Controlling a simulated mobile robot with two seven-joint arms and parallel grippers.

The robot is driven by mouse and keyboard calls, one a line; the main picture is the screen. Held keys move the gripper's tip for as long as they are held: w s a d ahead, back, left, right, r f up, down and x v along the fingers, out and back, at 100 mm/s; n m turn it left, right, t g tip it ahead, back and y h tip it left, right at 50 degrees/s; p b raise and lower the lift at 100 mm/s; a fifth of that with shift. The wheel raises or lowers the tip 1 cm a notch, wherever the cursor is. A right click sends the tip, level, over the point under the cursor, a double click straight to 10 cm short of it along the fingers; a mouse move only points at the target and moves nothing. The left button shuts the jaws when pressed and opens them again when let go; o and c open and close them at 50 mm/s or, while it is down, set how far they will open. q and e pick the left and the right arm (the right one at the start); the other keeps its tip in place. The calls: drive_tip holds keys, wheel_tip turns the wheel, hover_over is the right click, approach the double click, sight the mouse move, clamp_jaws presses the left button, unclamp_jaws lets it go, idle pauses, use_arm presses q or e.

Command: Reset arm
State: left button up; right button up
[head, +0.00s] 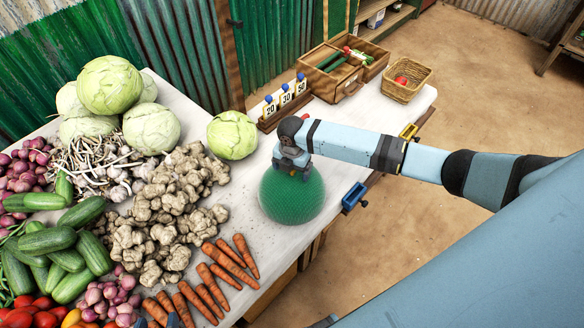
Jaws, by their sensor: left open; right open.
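My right arm reaches in from the right, and my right gripper (291,170) is at the top of a green mesh dome (292,196) on the white table (345,172). The gripper is open; its fingertips are at the dome's top, and I cannot tell whether they touch it. Only a small blue-grey part of my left gripper (172,321) shows at the bottom edge, beside the carrots (205,292). The rest of it is out of frame.
Cabbages (110,86), ginger (165,205), cucumbers (48,240) and other vegetables crowd the table's left. Behind the dome stand a number rack (285,104), a wooden box (333,70) and a wicker basket (407,80). A blue clamp (354,197) is on the right edge.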

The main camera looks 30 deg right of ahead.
use_arm(q)
drive_tip(key=shift+r, duration=0.15)
use_arm(e)
drive_tip(key=shift+r, duration=0.1)
wheel_tip(320, 180, up, 3)
drive_tip(key=p, duration=0.2)
drive_tip(key=shift+f+p, duration=0.2)
drive_tip(key=shift+p, duration=0.15)
drive_tip(key=shift+r+p, duration=1.95)
drive_tip(key=shift+r, duration=0.15)
use_arm(q)
drive_tip(key=shift+n, duration=0.3)
drive_tip(key=r, duration=0.2)
drive_tip(key=a+r, duration=0.1)
drive_tip(key=r, duration=0.2)
drive_tip(key=shift+w, duration=0.15)
drive_tip(key=shift+r, duration=0.1)
use_arm(e)
drive_tip(key=shift+a, duration=0.1)
